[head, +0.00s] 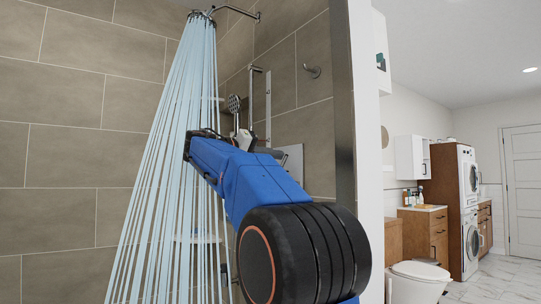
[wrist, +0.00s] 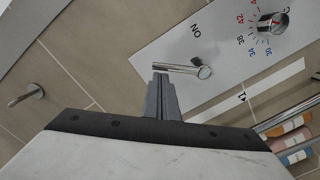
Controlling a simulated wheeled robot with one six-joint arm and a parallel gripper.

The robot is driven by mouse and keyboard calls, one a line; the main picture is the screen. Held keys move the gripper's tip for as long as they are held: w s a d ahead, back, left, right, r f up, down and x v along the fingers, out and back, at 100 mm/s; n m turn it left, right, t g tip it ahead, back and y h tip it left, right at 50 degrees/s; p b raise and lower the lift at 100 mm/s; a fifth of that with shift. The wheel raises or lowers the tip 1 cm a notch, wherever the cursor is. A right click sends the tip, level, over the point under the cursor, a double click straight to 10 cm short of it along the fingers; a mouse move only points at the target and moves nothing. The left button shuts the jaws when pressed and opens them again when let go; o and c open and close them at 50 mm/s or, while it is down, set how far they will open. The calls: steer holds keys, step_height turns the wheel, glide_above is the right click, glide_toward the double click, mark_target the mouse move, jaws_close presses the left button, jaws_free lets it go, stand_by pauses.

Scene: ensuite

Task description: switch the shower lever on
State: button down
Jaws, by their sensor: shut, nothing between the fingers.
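The shower lever (wrist: 182,68) is a short chrome bar with a round end, on a pale control panel (wrist: 225,45) in the wrist view. An "ON" label is printed above it in the picture. My gripper (wrist: 160,78) is shut and empty, with its fingertips at the left end of the lever; I cannot tell whether they touch. In the head view my arm hides the lever, and part of the panel (head: 293,160) shows behind it. Pale blue water streams (head: 170,150) fall from the overhead shower head (head: 200,14).
A numbered temperature dial (wrist: 273,24) is on the same panel. Bottles (wrist: 290,145) stand at the right in the wrist view, and a wall hook (wrist: 27,95) is at the left. A hand shower (head: 234,103) hangs on the tiled wall. A toilet (head: 418,278) stands outside at right.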

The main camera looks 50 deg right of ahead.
mark_target(281, 166)
steer(key=s+f+m, duration=0.1)
steer(key=m, duration=0.1)
steer(key=s+f+m, duration=0.1)
steer(key=m, duration=0.2)
steer(key=s+a+f+m, duration=0.1)
steer(key=m, duration=0.2)
steer(key=shift+s+f+t, duration=0.3)
steer(key=shift+f, duration=0.1)
steer(key=shift+s+f, duration=0.15)
steer(key=shift+f, duration=0.45)
